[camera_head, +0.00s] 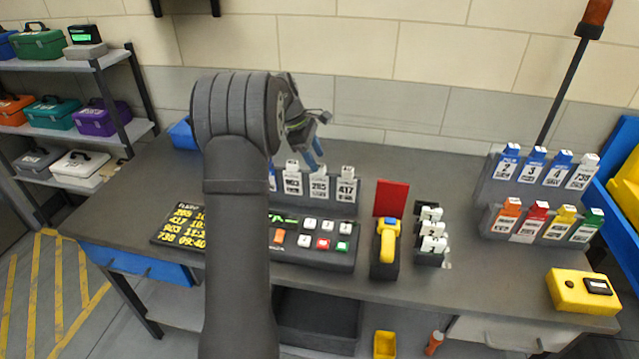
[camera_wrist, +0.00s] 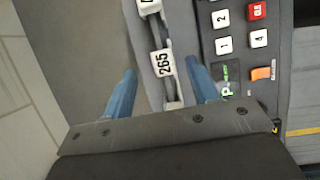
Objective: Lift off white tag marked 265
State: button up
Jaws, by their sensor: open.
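The white tag marked 265 (camera_head: 319,186) hangs in a grey rack (camera_head: 335,209) on the table, between the tag marked 903 (camera_head: 292,184) and the tag marked 417 (camera_head: 347,190). In the wrist view the top of tag 265 (camera_wrist: 164,64) shows between the two blue fingers of my gripper (camera_wrist: 160,70). The fingers are open, one on each side of it, with a gap to each. In the head view my gripper (camera_head: 315,150) is above and behind the tags, partly hidden by my arm.
A keypad panel (camera_head: 318,257) with white, red and green keys lies in front of the rack. A yellow-handled device with a red plate (camera_head: 391,198) stands to the right. A tiered rack of coloured tags (camera_head: 538,168) is at the far right.

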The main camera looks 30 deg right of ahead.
aim_at(319, 165)
jog(key=x, duration=0.5)
jog(key=shift+s+f, duration=0.1)
jog(key=shift+f, duration=0.2)
jog(key=shift+c, duration=0.2)
jog(key=c, duration=1)
